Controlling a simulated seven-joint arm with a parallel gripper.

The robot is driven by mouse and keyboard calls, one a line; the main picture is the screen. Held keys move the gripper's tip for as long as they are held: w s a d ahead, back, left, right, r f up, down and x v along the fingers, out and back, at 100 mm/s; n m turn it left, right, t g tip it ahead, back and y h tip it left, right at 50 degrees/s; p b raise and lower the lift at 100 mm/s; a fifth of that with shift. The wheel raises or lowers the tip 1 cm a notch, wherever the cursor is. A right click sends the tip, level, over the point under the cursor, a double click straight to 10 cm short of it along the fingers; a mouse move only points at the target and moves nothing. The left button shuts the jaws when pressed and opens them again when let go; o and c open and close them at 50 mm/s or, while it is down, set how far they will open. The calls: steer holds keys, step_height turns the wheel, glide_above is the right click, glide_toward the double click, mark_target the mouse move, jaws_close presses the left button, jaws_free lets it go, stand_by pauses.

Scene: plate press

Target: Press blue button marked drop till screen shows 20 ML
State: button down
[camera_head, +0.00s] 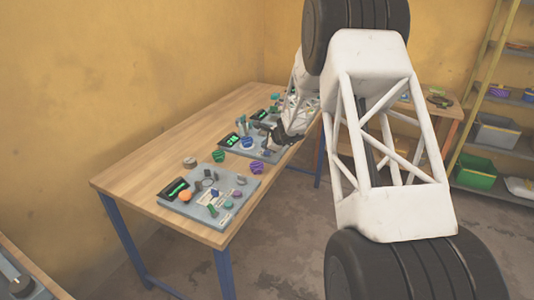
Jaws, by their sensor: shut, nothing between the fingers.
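A grey panel (262,155) lies on the wooden table, behind the nearest panel. Its dark screen (231,140) shows green digits too small to read for certain. A round blue button (247,143) sits just right of the screen; no marking on it can be read at this size. My gripper (274,140) is low over the right part of this panel, to the right of the blue button. It is shut, with nothing between the fingers. My arm and gripper hide part of the panel. I cannot tell whether the fingertips touch anything.
A nearer panel (209,213) has an orange knob (185,196) and several small controls. Another panel's screen (260,115) shows farther back. Loose green (218,156) and purple (257,167) pieces lie between panels. Shelves with bins stand right.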

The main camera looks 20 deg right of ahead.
mark_target(267, 153)
steer(key=shift+f, duration=0.75)
stand_by(0.9)
steer(key=shift+r, duration=0.2)
stand_by(0.3)
steer(key=shift+r, duration=0.6)
steer(key=shift+r, duration=0.15)
steer(key=shift+r, duration=2.4)
stand_by(1.0)
step_height(267, 153, up, 4)
steer(key=shift+f, duration=0.1)
stand_by(0.3)
steer(key=shift+f, duration=0.1)
